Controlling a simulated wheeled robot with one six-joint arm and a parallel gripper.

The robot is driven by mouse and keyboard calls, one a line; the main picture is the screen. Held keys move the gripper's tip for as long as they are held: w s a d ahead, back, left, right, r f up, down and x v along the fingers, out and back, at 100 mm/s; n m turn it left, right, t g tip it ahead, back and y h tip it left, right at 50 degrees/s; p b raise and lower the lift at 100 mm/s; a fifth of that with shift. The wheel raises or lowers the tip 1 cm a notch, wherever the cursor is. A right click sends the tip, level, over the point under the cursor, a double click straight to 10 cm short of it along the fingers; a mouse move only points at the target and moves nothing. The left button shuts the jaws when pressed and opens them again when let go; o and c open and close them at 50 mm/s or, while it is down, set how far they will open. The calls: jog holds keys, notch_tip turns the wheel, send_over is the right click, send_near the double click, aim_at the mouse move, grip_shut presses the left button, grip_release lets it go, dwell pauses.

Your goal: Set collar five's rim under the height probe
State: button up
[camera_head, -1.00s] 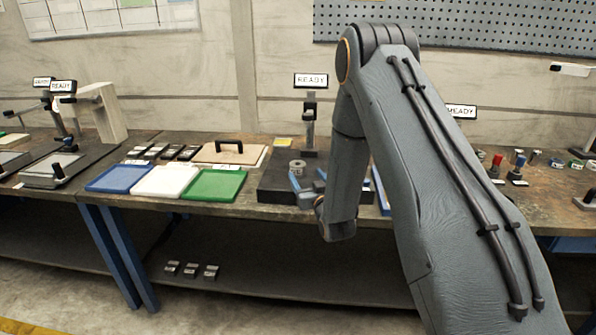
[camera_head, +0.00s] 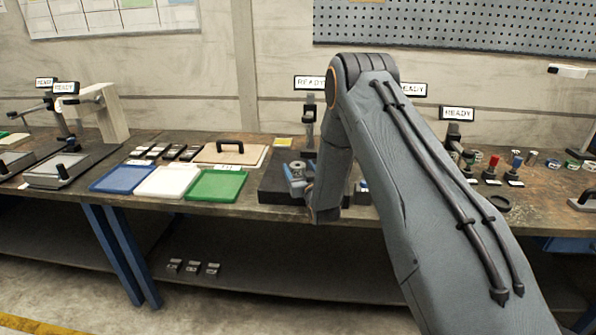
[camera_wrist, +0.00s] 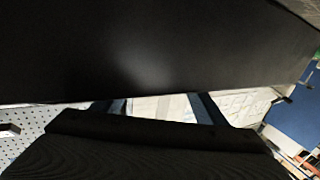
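A grey ring-shaped collar (camera_head: 298,168) shows at the dark block (camera_head: 277,190), beside my gripper. I cannot read any number on it. My gripper (camera_head: 300,181) is low over the block, with a blue finger at the collar's near left side. My forearm and wrist hide the other finger. In the wrist view, my two blue-grey fingers (camera_wrist: 160,107) stand apart, with their ends lost behind a large black surface, so whether they grip the collar is hidden. A dark upright stand (camera_head: 310,128) with a READY sign, perhaps the height probe, rises behind the block.
Blue (camera_head: 124,178), white (camera_head: 165,181) and green (camera_head: 216,185) trays lie left of the block. A board with a black handle (camera_head: 230,147) lies behind them. Small red and blue-topped pieces (camera_head: 493,165) stand at the right. My arm covers the bench's middle.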

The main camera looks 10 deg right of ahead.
jog(key=c, duration=1.4)
jog(key=shift+r, duration=0.1)
grip_shut()
jog(key=shift+r, duration=0.1)
